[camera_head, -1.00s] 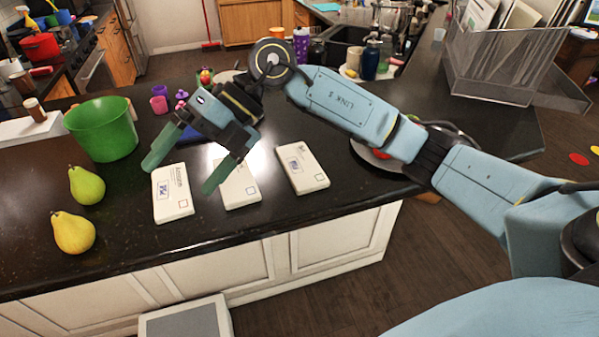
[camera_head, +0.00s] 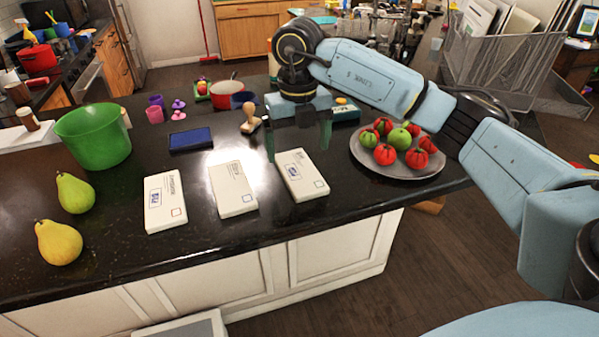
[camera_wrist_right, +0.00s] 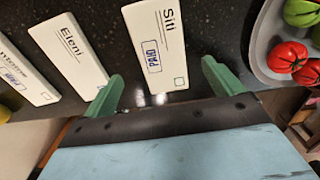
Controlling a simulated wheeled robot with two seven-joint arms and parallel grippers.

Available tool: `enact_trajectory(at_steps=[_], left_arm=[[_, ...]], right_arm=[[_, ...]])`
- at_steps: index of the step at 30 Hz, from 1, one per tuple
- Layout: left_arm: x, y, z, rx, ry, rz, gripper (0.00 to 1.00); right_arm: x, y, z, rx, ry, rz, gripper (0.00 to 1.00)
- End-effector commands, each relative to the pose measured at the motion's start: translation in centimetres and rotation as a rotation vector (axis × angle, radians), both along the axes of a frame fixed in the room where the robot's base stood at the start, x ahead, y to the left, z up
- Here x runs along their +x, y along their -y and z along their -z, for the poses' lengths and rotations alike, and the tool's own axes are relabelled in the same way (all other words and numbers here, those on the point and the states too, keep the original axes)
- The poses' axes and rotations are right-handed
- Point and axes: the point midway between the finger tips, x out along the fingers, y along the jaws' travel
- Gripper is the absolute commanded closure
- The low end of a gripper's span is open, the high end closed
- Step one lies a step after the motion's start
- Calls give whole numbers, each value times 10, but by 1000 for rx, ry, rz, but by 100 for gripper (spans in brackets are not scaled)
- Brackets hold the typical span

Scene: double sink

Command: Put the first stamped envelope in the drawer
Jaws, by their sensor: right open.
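Three white envelopes lie apart on the dark counter. The left envelope (camera_head: 165,209) and right envelope (camera_head: 302,184) bear blue stamps; the middle envelope (camera_head: 233,197) shows none. In the right wrist view, the right envelope (camera_wrist_right: 160,45) reads "Siti" with a PAID stamp, and the middle one (camera_wrist_right: 68,55) reads "Eleni". My right gripper (camera_head: 298,153) points down, open and empty, around the far end of the right envelope; its green fingers (camera_wrist_right: 162,72) are apart. A white-rimmed, grey box shape (camera_head: 183,328), perhaps the drawer, is cut off below the counter. My left gripper is not in view.
A plate of tomatoes (camera_head: 372,165) lies right of the envelopes. A wooden stamp (camera_head: 250,121) and blue ink pad (camera_head: 190,139) are behind them. A green bucket (camera_head: 92,137) and two pears (camera_head: 60,242) are at left. The front counter edge is clear.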

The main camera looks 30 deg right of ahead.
Motion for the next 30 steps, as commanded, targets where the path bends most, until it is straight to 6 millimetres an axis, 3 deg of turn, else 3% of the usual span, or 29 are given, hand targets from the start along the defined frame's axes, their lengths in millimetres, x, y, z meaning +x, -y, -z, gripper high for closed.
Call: enact_trajectory(at_steps=[5, 13, 22, 30], left_arm=[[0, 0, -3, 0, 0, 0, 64], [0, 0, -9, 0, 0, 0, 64], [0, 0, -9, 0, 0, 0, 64], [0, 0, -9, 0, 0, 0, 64]], right_arm=[[0, 1, 13, -1, -2, 1, 7], [0, 3, 51, 1, -3, 0, 7], [0, 3, 57, 1, 1, -1, 7], [0, 3, 56, 2, 0, -1, 43]])
